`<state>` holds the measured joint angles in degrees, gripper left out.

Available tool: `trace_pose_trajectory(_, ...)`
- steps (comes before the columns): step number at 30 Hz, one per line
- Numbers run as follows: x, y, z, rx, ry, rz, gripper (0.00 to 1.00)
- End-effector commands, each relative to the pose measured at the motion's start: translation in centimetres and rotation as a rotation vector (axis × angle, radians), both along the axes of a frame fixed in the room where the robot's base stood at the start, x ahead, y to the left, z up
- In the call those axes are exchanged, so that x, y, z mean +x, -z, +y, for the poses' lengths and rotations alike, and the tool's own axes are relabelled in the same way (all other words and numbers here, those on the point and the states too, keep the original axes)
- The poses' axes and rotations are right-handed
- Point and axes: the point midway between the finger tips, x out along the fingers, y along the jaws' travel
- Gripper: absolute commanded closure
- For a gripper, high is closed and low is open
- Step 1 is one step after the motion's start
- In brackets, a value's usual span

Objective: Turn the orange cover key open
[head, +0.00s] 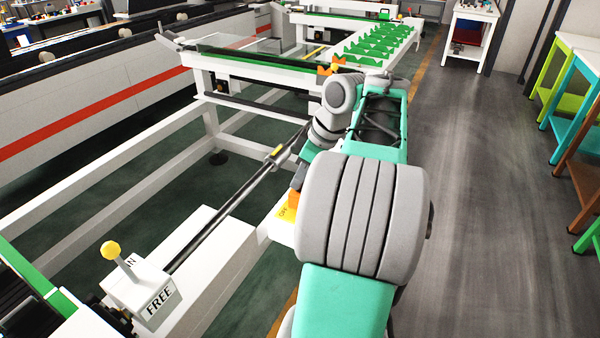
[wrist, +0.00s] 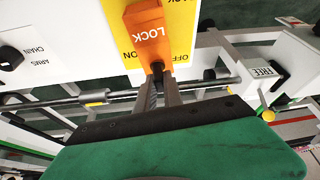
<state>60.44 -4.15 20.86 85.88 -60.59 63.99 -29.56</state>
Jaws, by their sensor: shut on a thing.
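The orange cover key (wrist: 148,42), marked LOCK, stands in front of a yellow plate (wrist: 182,35) with ON and OFF printed on it in the wrist view. My gripper (wrist: 157,72) is shut on the lower end of the key, its two fingers close together there. In the head view only a small orange part of the key (head: 293,199) and a corner of the yellow plate (head: 284,212) show beside my arm. My arm hides most of the gripper in that view.
A white box marked FREE (head: 158,300) carries a yellow-knobbed lever (head: 111,250) at the front left. A long dark rod (head: 225,212) runs beside my arm. A black knob (wrist: 11,58) sits near the words CHAIN and ARMS. Grey floor (head: 470,200) at right is clear.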

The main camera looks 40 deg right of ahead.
Motion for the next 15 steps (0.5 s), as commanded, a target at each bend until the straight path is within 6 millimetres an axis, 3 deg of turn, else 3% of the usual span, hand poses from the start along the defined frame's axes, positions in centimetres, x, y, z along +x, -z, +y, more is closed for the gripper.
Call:
trace_pose_trajectory(6, 0.01, 0.06, 0.01, -0.001, -0.001, -0.001, 1.00)
trace_pose_trajectory(7, 0.01, 0.06, 0.01, -0.001, 0.000, 0.000, 0.86)
trace_pose_trajectory(15, 0.01, 0.03, -0.02, -0.001, 0.000, 0.000, 0.66)
